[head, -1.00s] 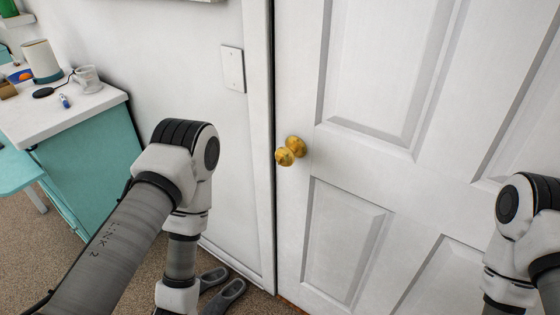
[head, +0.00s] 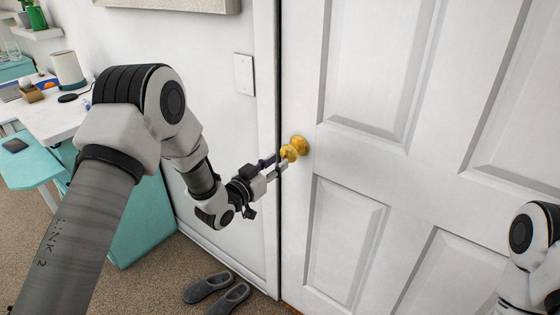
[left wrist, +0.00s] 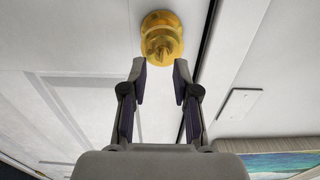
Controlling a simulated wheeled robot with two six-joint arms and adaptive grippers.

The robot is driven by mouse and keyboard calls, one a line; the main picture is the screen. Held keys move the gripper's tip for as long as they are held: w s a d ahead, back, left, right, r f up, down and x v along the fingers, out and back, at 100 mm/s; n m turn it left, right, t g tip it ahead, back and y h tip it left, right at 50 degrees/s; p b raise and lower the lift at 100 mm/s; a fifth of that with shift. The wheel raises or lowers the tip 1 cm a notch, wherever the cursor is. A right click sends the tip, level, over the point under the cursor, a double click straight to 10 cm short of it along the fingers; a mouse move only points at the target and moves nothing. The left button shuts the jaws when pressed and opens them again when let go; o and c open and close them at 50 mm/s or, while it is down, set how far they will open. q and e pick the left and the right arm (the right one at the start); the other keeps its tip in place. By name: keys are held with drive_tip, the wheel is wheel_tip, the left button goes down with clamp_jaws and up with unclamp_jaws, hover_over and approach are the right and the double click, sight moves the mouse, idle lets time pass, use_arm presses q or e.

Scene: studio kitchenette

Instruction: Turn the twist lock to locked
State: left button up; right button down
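A brass knob (head: 294,149) with a round base sits on the white door (head: 350,160) near its left edge; the twist lock is on its front, seen as a small piece at the knob's centre in the left wrist view (left wrist: 161,45). My left gripper (head: 281,166) is at the knob, its fingers pointing at it. In the left wrist view the gripper (left wrist: 160,72) has its fingers apart, with the knob just beyond the tips and nothing between them. Whether a finger touches the knob I cannot tell. My right arm shows at the right edge, its gripper out of frame.
A light switch plate (head: 244,74) is on the wall left of the door frame. A white-topped teal cabinet (head: 50,122) stands at the left with a lamp. Grey slippers (head: 216,287) lie on the floor below.

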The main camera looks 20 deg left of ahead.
sight(284, 157)
use_arm(q)
drive_tip(key=shift+x, duration=1.05)
drive_tip(key=shift+w+a+f, duration=0.1)
drive_tip(key=shift+w+f, duration=0.15)
drive_tip(key=shift+f, duration=0.05)
drive_tip(key=shift+s+r, duration=0.1)
drive_tip(key=shift+s, duration=0.05)
clamp_jaws()
drive_tip(key=shift+m+b, duration=6.6)
drive_tip(key=shift+m, duration=2.4)
